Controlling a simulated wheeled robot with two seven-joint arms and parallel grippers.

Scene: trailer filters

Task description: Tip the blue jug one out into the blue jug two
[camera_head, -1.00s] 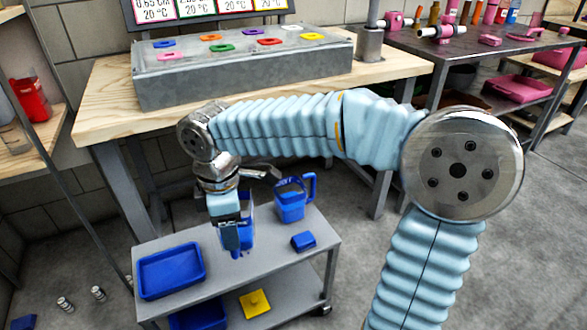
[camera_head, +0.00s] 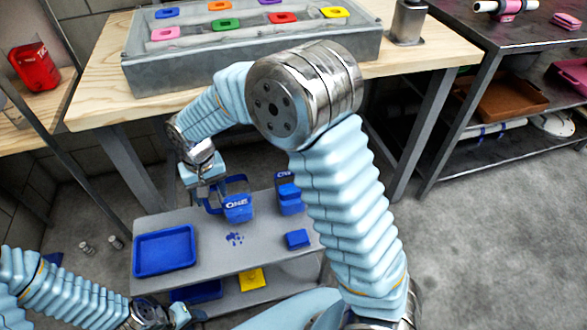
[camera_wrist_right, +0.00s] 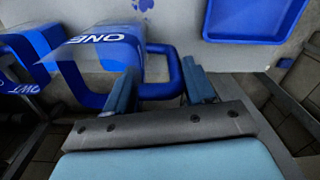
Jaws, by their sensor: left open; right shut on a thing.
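Blue jug one (camera_head: 238,208), marked ONE, is in my right gripper (camera_head: 210,193) above the grey cart. In the right wrist view, the fingers (camera_wrist_right: 163,90) are shut around the handle of jug one (camera_wrist_right: 105,45). Its tilt is hard to judge and its inside is not clear. Blue jug two (camera_head: 291,205) stands on the cart to the right of jug one, apart from it in the head view; part of it shows at the left of the right wrist view (camera_wrist_right: 25,48). My left gripper (camera_head: 186,316) is open and empty, low at the cart's front.
Blue specks (camera_head: 235,239) lie on the cart top (camera_head: 212,256) below jug one. A blue tray (camera_head: 165,250) lies at the left and a small blue block (camera_head: 297,239) at the right. A yellow item (camera_head: 251,279) is on the lower shelf. The wooden bench (camera_head: 105,95) stands behind.

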